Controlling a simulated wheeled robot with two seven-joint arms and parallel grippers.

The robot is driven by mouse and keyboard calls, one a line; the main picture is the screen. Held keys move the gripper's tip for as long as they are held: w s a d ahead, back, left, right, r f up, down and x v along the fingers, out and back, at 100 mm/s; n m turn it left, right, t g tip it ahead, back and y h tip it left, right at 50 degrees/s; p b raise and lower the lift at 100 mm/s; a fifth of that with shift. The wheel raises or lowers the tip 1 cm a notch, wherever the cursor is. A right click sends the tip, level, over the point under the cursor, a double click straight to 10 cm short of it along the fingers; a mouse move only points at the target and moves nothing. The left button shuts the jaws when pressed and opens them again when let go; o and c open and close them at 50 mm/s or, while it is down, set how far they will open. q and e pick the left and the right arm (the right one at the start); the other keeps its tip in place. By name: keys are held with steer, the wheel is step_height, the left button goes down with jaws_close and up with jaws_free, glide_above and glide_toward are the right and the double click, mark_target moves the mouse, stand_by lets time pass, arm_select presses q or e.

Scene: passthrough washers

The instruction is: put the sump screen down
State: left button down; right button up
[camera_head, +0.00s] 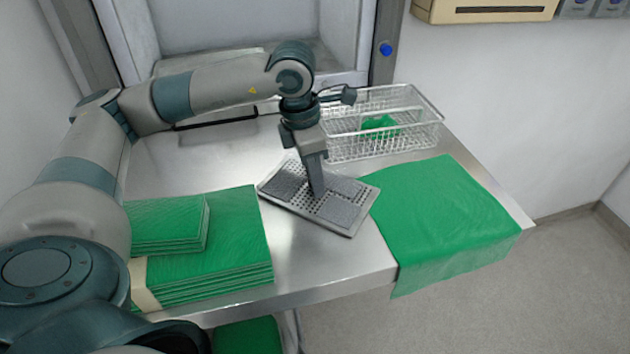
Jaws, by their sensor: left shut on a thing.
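The sump screen (345,212) is a flat grey perforated rectangular plate with a raised rim. It lies at or just above the steel table, turned at an angle, between the green stack and the green cloth; I cannot tell whether it touches the table. My left gripper (317,190) points down at the middle of the screen and is shut on it. The fingertips are partly hidden at the plate. My right gripper is not in view.
Folded green cloths (220,265) are stacked front left. A green cloth (440,215) hangs over the front edge at right. A wire basket (345,147) with a green item stands behind. Bare steel table (235,160) shows left of the screen. A washer opening (190,30) is at the back.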

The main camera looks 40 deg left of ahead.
arm_select(q)
steer(key=shift+w+r+b, duration=0.1)
steer(key=shift+r+b, duration=0.3)
steer(key=shift+r, duration=0.3)
step_height(320, 180, up, 7)
steer(key=b, duration=0.3)
steer(key=shift+r, duration=0.75)
